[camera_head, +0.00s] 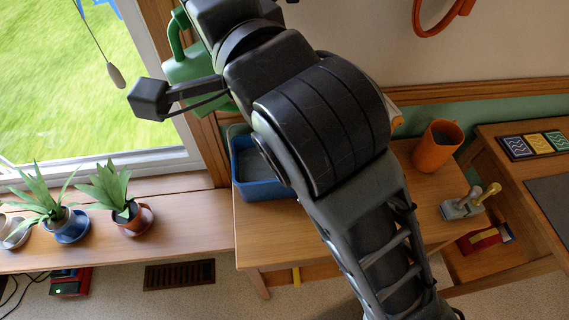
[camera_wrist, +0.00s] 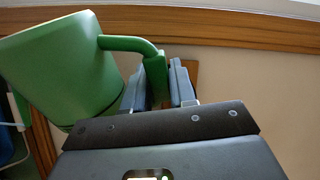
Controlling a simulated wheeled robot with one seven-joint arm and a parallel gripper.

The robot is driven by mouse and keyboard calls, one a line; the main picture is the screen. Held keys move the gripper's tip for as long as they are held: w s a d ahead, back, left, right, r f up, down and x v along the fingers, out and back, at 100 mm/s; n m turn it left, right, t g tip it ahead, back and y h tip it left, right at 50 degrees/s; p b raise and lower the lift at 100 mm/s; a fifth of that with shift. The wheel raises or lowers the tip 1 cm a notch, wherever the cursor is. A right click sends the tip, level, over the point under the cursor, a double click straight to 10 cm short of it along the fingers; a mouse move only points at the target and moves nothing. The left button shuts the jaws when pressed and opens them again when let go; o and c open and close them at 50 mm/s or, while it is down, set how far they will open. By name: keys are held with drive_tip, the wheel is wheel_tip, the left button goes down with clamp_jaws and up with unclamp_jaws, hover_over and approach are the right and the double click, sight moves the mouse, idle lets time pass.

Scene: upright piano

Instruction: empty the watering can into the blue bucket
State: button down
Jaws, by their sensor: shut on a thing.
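The green watering can (camera_head: 183,68) is held up near the window frame, above and to the left of the blue bucket, partly hidden by my arm. In the wrist view the can (camera_wrist: 62,68) looks tilted, with its handle between the fingers of my gripper (camera_wrist: 160,84). My gripper is shut on that handle. In the head view the fingers are hidden behind my wrist. The blue bucket (camera_head: 262,188) stands on a wooden table by the window, its right side hidden by my arm. Its inside looks greyish; I cannot tell if that is water. The can's spout is not clearly visible.
Potted plants (camera_head: 123,205) stand on the window sill left of the bucket. An orange mug (camera_head: 437,146) stands on the table (camera_head: 262,238) right of my arm. A hanging cord with a pull (camera_head: 117,77) is near the window. The wall is close behind the can.

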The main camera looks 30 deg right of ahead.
drive_tip(key=shift+d+r, duration=0.15)
drive_tip(key=shift+d, duration=0.1)
drive_tip(key=shift+d, duration=0.1)
idle(0.6)
drive_tip(key=shift+w+d+r+m, duration=0.1)
drive_tip(key=shift+d+r+m, duration=0.15)
drive_tip(key=shift+d+m, duration=0.3)
drive_tip(key=shift+d, duration=0.15)
drive_tip(key=shift+d+r+m, duration=0.2)
drive_tip(key=shift+d+m, duration=0.15)
drive_tip(key=shift+d, duration=0.25)
